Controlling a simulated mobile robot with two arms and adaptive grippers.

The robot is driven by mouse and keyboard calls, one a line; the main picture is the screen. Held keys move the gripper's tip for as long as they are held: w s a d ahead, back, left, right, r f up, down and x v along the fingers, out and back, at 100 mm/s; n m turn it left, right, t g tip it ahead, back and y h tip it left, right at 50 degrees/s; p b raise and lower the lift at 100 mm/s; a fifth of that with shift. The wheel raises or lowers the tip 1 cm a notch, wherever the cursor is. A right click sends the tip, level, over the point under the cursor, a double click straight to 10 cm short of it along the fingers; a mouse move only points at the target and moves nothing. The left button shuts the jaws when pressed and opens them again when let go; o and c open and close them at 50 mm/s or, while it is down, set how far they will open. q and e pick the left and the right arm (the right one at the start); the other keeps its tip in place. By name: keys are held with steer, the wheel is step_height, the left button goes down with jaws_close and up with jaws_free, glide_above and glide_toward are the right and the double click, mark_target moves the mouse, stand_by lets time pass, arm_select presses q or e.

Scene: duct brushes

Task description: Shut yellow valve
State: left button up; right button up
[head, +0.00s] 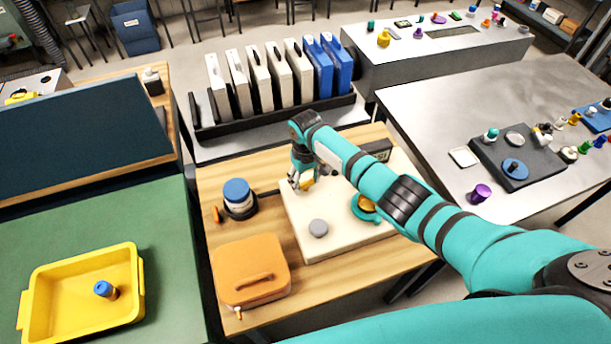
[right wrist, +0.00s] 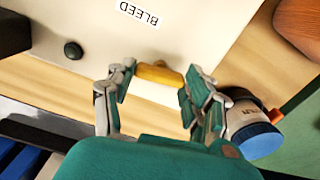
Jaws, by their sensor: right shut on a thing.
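The yellow valve shows in the right wrist view as a yellow bar-like handle (right wrist: 158,75) on a cream panel, near a label reading BLEED. In the head view a bit of it (head: 307,184) shows at my gripper, mostly hidden. My right gripper (head: 301,184) is over the far left part of the cream panel (head: 345,240). In the right wrist view its fingers (right wrist: 158,88) stand on either side of the yellow handle, shut on it. A round yellow and teal part (head: 365,207) sits further right on the panel, partly behind my arm. My left gripper is not in view.
A blue-capped jar (head: 238,196) stands left of the panel and shows close to the fingers in the right wrist view (right wrist: 255,138). An orange case (head: 250,270) lies nearer. A rack of white and blue binders (head: 270,80) stands behind. A yellow tray (head: 70,310) is at left.

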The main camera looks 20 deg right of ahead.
mark_target(306, 182)
steer(key=shift+r+m+p, duration=0.1)
steer(key=shift+m+p, duration=0.25)
steer(key=shift+m, duration=0.45)
steer(key=o, duration=1.2)
step_height(306, 182, up, 12)
steer(key=shift+f, duration=0.1)
